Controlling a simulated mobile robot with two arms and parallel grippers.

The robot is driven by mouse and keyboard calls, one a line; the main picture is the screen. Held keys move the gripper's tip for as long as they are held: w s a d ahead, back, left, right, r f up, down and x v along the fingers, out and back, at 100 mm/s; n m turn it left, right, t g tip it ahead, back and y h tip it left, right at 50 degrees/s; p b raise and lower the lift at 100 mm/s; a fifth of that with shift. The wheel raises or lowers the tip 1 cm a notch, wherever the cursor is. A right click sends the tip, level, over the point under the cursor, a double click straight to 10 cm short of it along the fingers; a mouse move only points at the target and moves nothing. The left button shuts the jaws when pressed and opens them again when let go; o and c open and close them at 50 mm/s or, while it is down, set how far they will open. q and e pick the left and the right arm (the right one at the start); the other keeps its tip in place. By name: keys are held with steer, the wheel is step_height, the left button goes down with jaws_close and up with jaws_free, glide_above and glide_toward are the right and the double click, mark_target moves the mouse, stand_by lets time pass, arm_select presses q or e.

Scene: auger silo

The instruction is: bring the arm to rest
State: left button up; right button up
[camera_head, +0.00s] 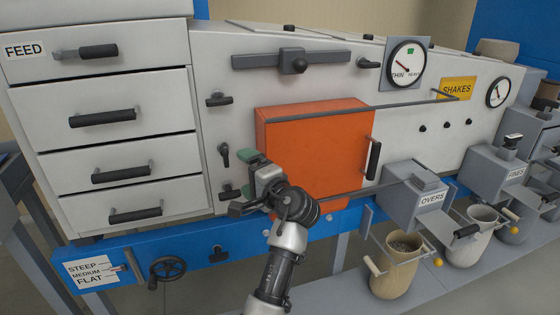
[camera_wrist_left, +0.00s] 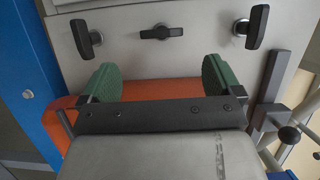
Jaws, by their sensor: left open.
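My left gripper (camera_head: 254,170) is in front of the grey machine panel, at the lower left corner of the orange door (camera_head: 315,150). Its arm comes up from the bottom of the head view. In the left wrist view, the two green finger pads of my left gripper (camera_wrist_left: 160,78) stand wide apart with nothing between them. Beyond them is the panel with a dark latch (camera_wrist_left: 162,32) in the middle and a dark handle on either side. Orange shows behind and below the fingers. My right gripper is in neither view.
Drawers (camera_head: 105,118) with black handles stand at the left, above a blue rail with a handwheel (camera_head: 168,270). The orange door has a black handle (camera_head: 373,160). Buckets (camera_head: 395,265) stand on a low shelf at the right, under boxes marked OVERS (camera_head: 415,195) and FINES.

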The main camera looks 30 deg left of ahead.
arm_select(q)
steer(key=s+d+f+t+h, duration=0.1)
steer(key=s+d+f+h, duration=0.1)
steer(key=s+f+h, duration=0.45)
steer(key=s+d+f+h, duration=0.1)
steer(key=s+d+f, duration=0.15)
steer(key=f, duration=0.75)
steer(key=s+d+f+n+g+h, duration=0.1)
steer(key=s+d+f+h, duration=0.25)
steer(key=s, duration=0.35)
steer(key=s+d+f+g+h, duration=0.1)
steer(key=s+d+f+h, duration=0.2)
steer(key=s+d, duration=0.3)
steer(key=s+d+f+n+g+h, duration=0.1)
steer(key=s+d+f+h, duration=0.2)
steer(key=s, duration=0.5)
step_height(320, 180, down, 25)
steer(key=g, duration=0.2)
steer(key=s+a+f, duration=0.3)
steer(key=s+f, duration=1.2)
steer(key=s, duration=0.2)
steer(key=shift+f+m+g, duration=0.4)
